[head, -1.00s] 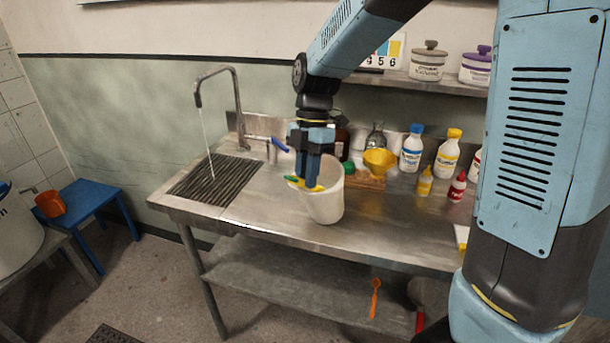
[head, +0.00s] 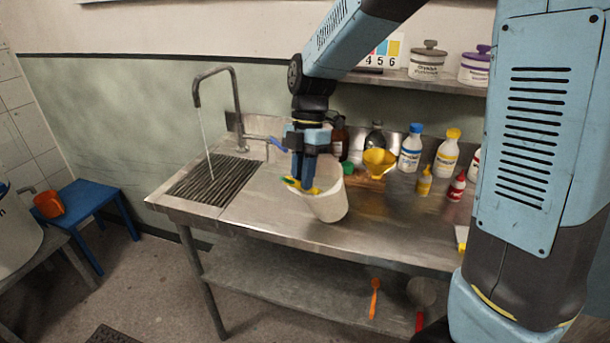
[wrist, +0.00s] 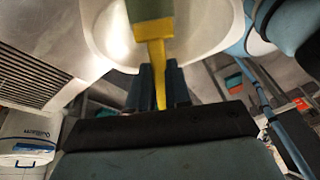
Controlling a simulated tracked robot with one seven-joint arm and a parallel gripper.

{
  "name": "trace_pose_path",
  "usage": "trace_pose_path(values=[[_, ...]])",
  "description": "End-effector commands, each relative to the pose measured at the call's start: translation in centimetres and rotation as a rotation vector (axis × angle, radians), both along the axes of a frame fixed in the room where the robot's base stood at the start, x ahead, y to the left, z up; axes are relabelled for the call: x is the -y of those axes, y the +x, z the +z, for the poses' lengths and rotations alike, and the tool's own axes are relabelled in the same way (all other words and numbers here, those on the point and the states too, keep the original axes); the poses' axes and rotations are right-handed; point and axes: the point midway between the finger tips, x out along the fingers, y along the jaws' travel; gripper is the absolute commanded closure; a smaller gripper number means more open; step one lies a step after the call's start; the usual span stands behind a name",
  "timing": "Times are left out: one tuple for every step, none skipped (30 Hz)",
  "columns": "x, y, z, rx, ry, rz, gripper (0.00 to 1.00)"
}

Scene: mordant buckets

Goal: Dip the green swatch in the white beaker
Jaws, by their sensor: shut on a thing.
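The white beaker (head: 331,207) stands on the steel counter, its outline leaning in the head view. My gripper (head: 303,188) points down at the beaker's left rim, shut on the yellow grip of the green swatch (head: 290,181). In the wrist view the yellow grip (wrist: 156,60) runs between my fingers to the green swatch (wrist: 150,9), in front of the beaker's pale opening (wrist: 108,35). Only a small green part shows in the head view. I cannot tell whether the swatch is below the rim or whether my fingers touch the beaker.
A sink grate (head: 209,186) with a running tap (head: 236,105) is at left. A yellow funnel (head: 379,161), a dark bottle (head: 340,138) and several white and coloured bottles stand behind and right of the beaker. The counter's front right is mostly clear.

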Motion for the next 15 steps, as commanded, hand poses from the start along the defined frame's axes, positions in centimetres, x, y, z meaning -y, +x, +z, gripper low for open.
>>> trace_pose_path(values=[[0.1, 0.1, 0.0, 0.0, 0.0, -0.001, 1.0], [0.2, 0.1, 0.0, 0.0, 0.0, -0.001, 1.0], [0.4, 0.2, 0.0, 0.0, 0.0, -0.001, 1.0], [0.5, 0.2, 0.0, 0.0, -0.001, -0.002, 1.0], [0.6, 0.3, 0.0, 0.0, -0.001, -0.002, 1.0], [0.8, 0.4, 0.0, 0.0, 0.0, -0.001, 1.0], [0.9, 0.4, 0.0, 0.0, 0.0, -0.001, 1.0], [1.0, 0.5, 0.0, 0.0, 0.0, -0.001, 1.0], [1.1, 0.5, 0.0, 0.0, 0.0, -0.001, 1.0], [1.2, 0.6, 0.0, 0.0, 0.0, 0.0, 1.0], [1.3, 0.6, 0.0, 0.0, 0.0, 0.0, 1.0], [1.4, 0.6, 0.0, 0.0, 0.0, 0.0, 1.0], [1.4, 0.6, 0.0, 0.0, 0.0, 0.0, 1.0], [1.4, 0.6, 0.0, 0.0, 0.0, 0.0, 1.0], [1.4, 0.6, 0.0, -0.001, -0.001, 0.0, 1.0]])
